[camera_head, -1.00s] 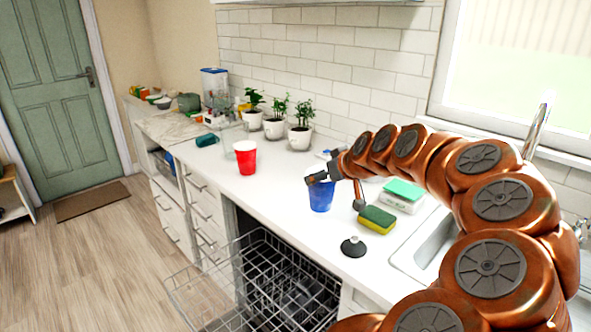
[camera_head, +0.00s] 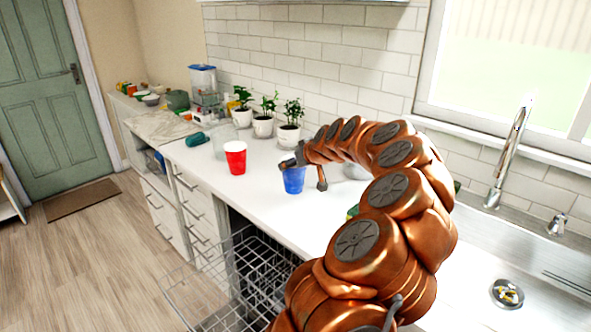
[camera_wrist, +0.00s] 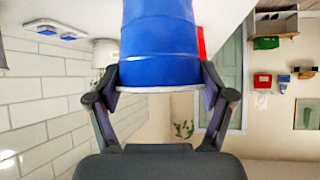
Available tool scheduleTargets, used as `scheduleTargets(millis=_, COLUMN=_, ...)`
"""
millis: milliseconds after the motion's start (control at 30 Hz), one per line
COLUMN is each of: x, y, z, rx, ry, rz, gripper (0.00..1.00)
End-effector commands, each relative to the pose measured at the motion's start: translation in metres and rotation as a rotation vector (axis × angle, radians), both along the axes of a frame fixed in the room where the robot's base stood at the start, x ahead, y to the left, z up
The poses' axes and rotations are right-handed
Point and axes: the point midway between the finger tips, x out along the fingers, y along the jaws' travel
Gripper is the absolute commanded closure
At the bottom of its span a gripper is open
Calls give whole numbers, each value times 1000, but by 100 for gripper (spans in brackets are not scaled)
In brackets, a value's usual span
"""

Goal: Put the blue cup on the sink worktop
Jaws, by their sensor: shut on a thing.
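The blue cup (camera_head: 293,180) is upright at the worktop (camera_head: 268,196), between the red cup and my arm. My gripper (camera_head: 290,163) is at its rim. In the wrist view the blue cup (camera_wrist: 160,45) fills the upper middle, and the two fingers of my gripper (camera_wrist: 160,98) are shut on it from both sides near its rim. I cannot tell whether its base touches the worktop. The sink (camera_head: 470,290) is at the lower right, partly hidden by my arm.
A red cup (camera_head: 235,158) stands left of the blue cup. Several potted plants (camera_head: 289,124) and a blender (camera_head: 204,90) line the wall. The open dishwasher rack (camera_head: 235,275) juts out below the worktop. My arm mostly hides the sponge area. A tap (camera_head: 510,150) rises behind the sink.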

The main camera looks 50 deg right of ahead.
Motion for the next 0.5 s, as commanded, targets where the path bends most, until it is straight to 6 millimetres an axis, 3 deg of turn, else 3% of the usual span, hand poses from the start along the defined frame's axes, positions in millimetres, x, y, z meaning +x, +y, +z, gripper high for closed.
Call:
scheduleTargets(millis=233, x=-1, y=0, z=-27, rx=3, ry=1, rz=-2, gripper=76)
scheduleTargets(millis=500, x=-1, y=0, z=-29, rx=0, ry=0, rz=-2, gripper=76)
